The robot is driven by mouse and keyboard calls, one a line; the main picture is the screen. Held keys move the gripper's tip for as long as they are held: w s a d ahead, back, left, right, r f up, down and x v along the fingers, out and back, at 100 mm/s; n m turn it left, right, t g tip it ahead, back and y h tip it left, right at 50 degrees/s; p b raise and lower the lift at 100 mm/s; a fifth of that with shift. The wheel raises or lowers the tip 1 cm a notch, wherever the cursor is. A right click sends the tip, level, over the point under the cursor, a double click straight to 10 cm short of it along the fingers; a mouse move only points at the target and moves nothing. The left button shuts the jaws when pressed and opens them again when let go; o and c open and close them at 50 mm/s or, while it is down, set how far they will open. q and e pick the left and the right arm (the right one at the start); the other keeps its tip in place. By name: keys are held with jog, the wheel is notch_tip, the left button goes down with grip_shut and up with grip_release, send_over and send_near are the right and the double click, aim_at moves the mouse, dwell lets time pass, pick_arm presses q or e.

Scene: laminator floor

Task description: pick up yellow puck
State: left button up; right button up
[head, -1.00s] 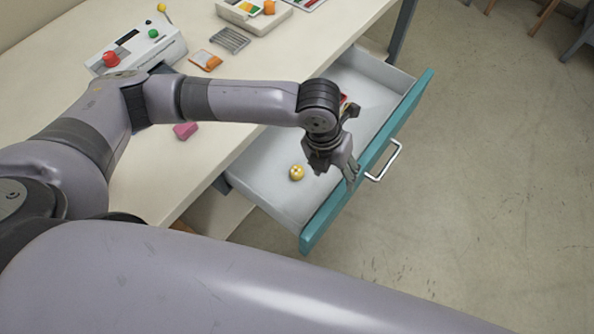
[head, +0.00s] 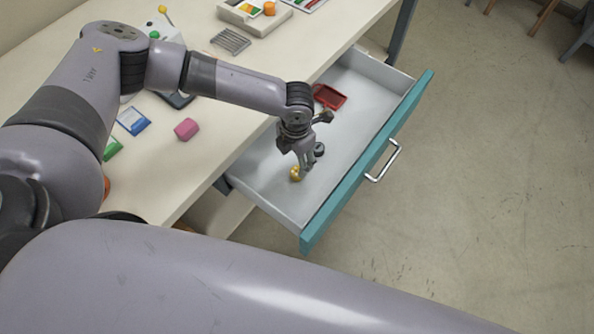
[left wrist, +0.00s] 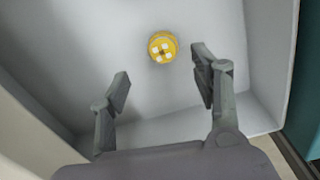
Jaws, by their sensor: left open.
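The yellow puck (head: 296,174) lies on the floor of the open drawer, towards its near end. In the left wrist view the yellow puck (left wrist: 162,47) shows white square marks on top and lies beyond the fingertips, between their lines. My left gripper (head: 306,165) is over the drawer, just above and beside the puck, and partly covers it in the head view. In the left wrist view its two fingers (left wrist: 160,68) are spread apart with nothing between them. My right gripper is not in view.
The drawer (head: 355,190) has a teal front and raised grey walls around the puck. A pink block (head: 186,129) and a blue item (head: 132,121) lie on the table.

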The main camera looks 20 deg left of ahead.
aim_at(297, 171)
pick_arm(q)
jog(key=shift+w+d+f+p, duration=0.1)
jog(key=shift+d+f+p, duration=0.1)
jog(key=shift+f, duration=1.5)
jog(key=shift+w+d+f+p, duration=0.1)
jog(key=shift+f+p, duration=0.1)
jog(key=shift+f, duration=1.45)
jog(key=shift+s, duration=0.1)
jog(key=shift+c, duration=0.5)
jog(key=c, duration=1.1)
